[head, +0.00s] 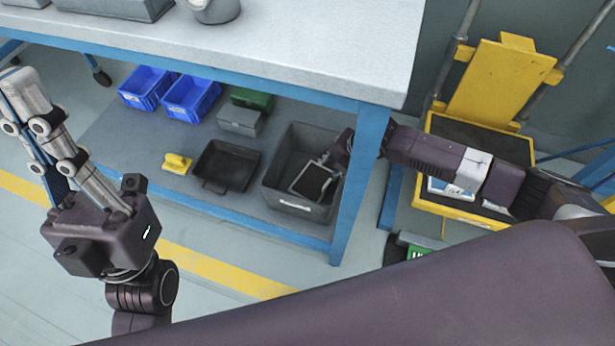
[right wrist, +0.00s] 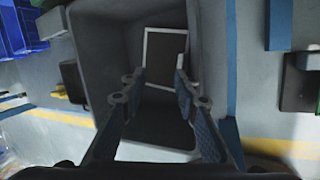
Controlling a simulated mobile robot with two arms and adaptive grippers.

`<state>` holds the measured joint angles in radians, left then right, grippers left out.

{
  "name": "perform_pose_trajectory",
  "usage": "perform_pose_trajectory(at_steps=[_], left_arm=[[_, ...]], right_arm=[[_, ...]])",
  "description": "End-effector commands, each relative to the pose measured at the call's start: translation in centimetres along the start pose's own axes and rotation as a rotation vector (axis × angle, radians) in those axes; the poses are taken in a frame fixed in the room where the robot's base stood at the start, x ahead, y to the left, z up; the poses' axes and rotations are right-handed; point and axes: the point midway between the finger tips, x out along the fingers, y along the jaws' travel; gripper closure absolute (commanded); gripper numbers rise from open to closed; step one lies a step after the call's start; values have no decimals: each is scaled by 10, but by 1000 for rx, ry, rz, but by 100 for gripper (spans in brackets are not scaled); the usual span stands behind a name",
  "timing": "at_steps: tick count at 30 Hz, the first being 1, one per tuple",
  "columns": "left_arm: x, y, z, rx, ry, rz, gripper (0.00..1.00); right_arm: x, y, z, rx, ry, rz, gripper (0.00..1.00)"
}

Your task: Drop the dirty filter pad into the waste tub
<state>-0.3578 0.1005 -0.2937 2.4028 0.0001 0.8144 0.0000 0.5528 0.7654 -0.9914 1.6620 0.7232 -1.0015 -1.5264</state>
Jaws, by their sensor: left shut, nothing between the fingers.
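The dirty filter pad (head: 312,182), a dark panel with a pale frame, is inside the grey waste tub (head: 272,186) on the lower shelf. In the right wrist view the pad (right wrist: 165,55) shows face-on between and beyond the fingertips, within the tub walls (right wrist: 97,50). My right gripper (head: 325,160) reaches down into the tub close over the pad. Its fingers stand apart in the right wrist view (right wrist: 157,78), and I see no clear grip on the pad. My left gripper (head: 22,85) is shut and empty, raised at the far left.
On the shelf left of the tub are a black tray (head: 226,165), a yellow item (head: 177,163), a grey box (head: 240,120) and blue bins (head: 191,97). The blue bench leg (head: 362,160) stands just right of the tub. A yellow cart (head: 495,85) is behind my right arm.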

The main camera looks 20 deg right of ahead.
Motion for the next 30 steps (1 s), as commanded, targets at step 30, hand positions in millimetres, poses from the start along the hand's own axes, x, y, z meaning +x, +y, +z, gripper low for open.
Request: perform_pose_trajectory(at_steps=[30], left_arm=[[0, 0, 0, 0, -1, 0, 100]], right_arm=[[-119, 0, 0, 1, -1, 1, 72]])
